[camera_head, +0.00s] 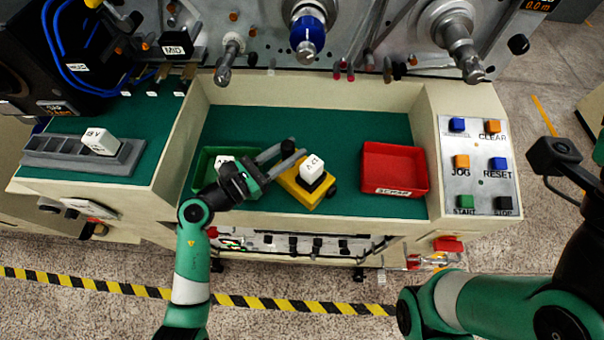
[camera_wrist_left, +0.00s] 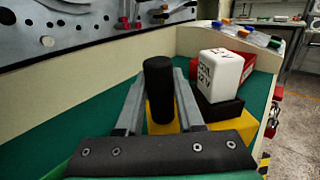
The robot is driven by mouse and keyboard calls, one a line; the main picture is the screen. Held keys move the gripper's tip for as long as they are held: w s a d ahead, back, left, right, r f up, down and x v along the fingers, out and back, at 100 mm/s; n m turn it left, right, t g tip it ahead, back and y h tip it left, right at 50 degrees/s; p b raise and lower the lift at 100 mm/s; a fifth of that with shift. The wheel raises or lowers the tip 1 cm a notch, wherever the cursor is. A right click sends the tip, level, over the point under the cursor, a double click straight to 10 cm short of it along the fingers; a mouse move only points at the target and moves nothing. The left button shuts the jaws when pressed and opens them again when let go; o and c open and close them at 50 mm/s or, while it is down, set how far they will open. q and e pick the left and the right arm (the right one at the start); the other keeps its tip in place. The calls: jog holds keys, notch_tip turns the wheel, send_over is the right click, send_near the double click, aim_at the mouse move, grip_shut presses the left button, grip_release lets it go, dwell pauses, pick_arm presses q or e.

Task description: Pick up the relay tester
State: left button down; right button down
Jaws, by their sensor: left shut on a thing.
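The relay tester (camera_head: 297,187) is a yellow block on the green bench, with a white relay (camera_head: 313,168) in a black socket on it and a black post (camera_head: 287,147) standing up. My left gripper (camera_head: 280,158) reaches in from the left and is shut on the black post. In the left wrist view the post (camera_wrist_left: 159,90) stands between the two grey fingers, with the yellow body partly hidden below and the white relay (camera_wrist_left: 220,75) to the right. I cannot tell whether the tester touches the bench. The right gripper's fingers are not visible.
A green bin (camera_head: 202,170) with a white relay in it is left of the tester, partly behind my left arm. A red scrap bin (camera_head: 395,167) stands at right. A grey rack (camera_head: 70,153) holds a white relay. Spindles (camera_head: 308,35) overhang the back; a button panel (camera_head: 478,165) is far right.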

aim_at(288, 144)
pick_arm(q)
jog(key=shift+r, duration=0.15)
dwell(0.4)
jog(key=shift+r+p, duration=0.85)
jog(key=shift+r, duration=0.65)
jog(key=s+d+r+p, duration=0.1)
jog(key=s+r+p, duration=0.6)
jog(key=s, duration=0.7)
notch_tip(288, 144, up, 3)
jog(key=shift+d+f+p, duration=0.1)
jog(key=shift+d+p, duration=0.05)
jog(key=shift+p, duration=0.2)
jog(key=shift+f, duration=0.15)
jog(key=w+f+b, duration=0.3)
jog(key=w+b, duration=0.1)
jog(key=w+a+f+b, duration=0.1)
jog(key=w+f+b, duration=0.3)
jog(key=w+b, duration=0.1)
jog(key=w+f+b, duration=0.4)
jog(key=shift+w+a+f, duration=0.15)
jog(key=shift+w+f, duration=0.05)
jog(key=shift+w, duration=0.05)
jog(key=shift+w+b, duration=0.25)
jog(key=shift+b, duration=0.1)
